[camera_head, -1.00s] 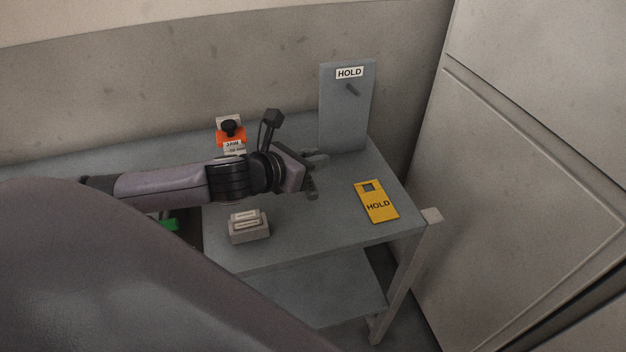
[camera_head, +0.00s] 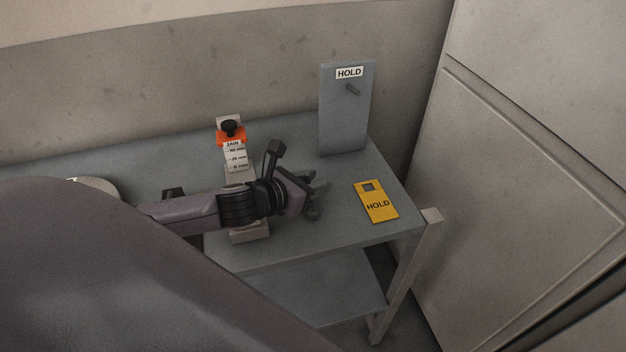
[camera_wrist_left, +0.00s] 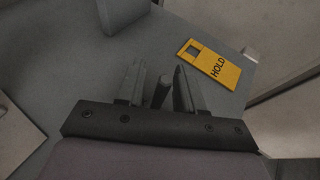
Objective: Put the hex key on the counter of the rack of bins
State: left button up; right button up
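No hex key that I can make out for sure and no rack of bins is in view. My left gripper (camera_head: 317,198) is over the right part of the grey table (camera_head: 340,225), left of the yellow HOLD tag (camera_head: 377,202). In the left wrist view its two fingers (camera_wrist_left: 162,90) stand apart. A short dark rod (camera_wrist_left: 160,92) shows between them; I cannot tell what it is, and it does not look gripped. The yellow tag lies flat beyond the fingers to the right in that view (camera_wrist_left: 210,63). My right gripper is not in view.
An upright grey board (camera_head: 343,115) with a HOLD label and a peg stands at the table's back right. A JAW scale fixture with an orange part (camera_head: 231,136) stands behind my forearm. A pale block (camera_head: 250,233) is partly hidden under it. A large panel (camera_head: 530,170) rises at right.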

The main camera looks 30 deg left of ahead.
pick_arm(q)
jog(key=shift+r, duration=0.2)
jog(key=v, duration=0.8)
jog(key=shift+f+b, duration=0.15)
jog(key=shift+b, duration=0.15)
jog(key=shift+v, duration=2.05)
